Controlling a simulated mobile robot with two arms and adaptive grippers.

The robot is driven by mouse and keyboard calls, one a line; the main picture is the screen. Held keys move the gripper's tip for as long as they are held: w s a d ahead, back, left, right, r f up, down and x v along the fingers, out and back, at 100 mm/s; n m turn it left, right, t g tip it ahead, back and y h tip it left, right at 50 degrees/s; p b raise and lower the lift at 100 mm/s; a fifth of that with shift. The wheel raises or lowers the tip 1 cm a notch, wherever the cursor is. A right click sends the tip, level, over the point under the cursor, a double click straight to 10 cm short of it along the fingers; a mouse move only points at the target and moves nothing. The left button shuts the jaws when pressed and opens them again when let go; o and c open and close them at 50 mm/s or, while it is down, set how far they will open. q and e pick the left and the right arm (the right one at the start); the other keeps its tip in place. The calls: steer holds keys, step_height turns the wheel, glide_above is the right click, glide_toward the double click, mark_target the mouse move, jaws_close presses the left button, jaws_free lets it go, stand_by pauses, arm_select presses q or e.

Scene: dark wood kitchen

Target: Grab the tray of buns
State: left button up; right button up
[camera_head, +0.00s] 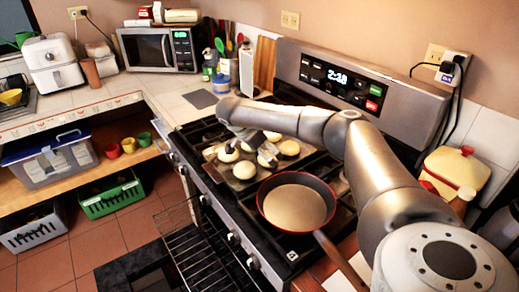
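A tray of buns (240,184) sits on the stovetop, behind the frying pan. Several pale round buns (290,147) lie on it. My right arm reaches in from the lower right and bends over the stove. My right gripper (256,147) points down over the middle of the tray among the buns. Its dark fingers look apart, and I see no bun held between them. The gripper hides part of the tray and some buns; whether it touches them I cannot tell. My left gripper is not in view.
A red-rimmed frying pan (296,207) stands in front of the tray, its handle toward the lower right. The oven is open below, showing a wire rack (190,240). A microwave (159,50) and bottles stand at the back; the left counter (125,92) has free room.

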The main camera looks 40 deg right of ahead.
steer(key=shift+x, duration=0.75)
steer(key=c, duration=1.6)
steer(key=shift+w+r, duration=0.1)
steer(key=shift+r, duration=0.05)
steer(key=shift+c, duration=0.6)
